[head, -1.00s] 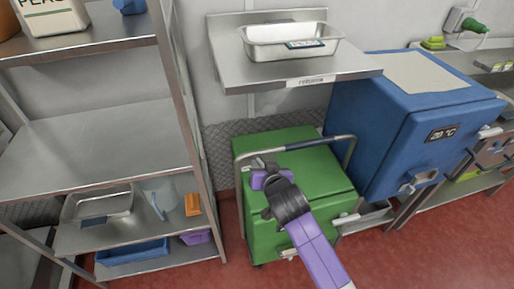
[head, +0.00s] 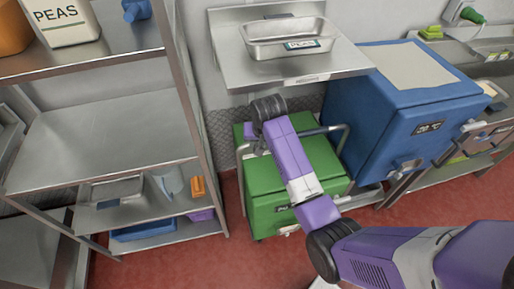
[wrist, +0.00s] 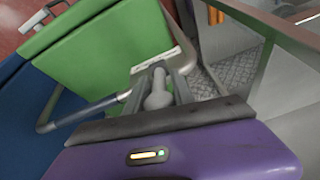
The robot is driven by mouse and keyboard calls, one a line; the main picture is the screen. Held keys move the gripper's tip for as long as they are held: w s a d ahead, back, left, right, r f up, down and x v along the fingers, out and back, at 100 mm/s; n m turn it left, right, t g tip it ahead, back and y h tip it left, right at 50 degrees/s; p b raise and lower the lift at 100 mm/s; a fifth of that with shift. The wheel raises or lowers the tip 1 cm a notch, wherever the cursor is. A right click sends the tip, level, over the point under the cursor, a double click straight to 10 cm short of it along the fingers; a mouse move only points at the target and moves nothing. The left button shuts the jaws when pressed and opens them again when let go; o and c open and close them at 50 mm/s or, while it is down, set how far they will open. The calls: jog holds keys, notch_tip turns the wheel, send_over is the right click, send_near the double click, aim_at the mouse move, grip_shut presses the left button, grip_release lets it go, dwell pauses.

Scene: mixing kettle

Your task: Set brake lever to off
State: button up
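The green wheeled cart (head: 270,185) with a metal handle rail stands below the wall shelf. In the wrist view, a grey lever with a rounded knob (wrist: 158,92), which looks like the brake lever, sticks up at the cart's edge beside a pale label strip. My gripper (wrist: 158,84) has its grey fingers on either side of this lever. I cannot tell whether they touch it. In the head view, my purple arm covers part of the cart and hides the lever and fingertips. Only a purple bit of my gripper (head: 249,131) shows at the cart's back left.
The cart's bent rail (wrist: 85,114) passes close to my gripper. A blue box (head: 400,110) with a temperature display stands right of the cart. A metal rack (head: 100,145) stands at left. Red floor is clear in front.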

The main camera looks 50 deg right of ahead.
jog(key=o, duration=0.5)
jog(key=shift+s+f, duration=0.1)
jog(key=shift+v, duration=3.55)
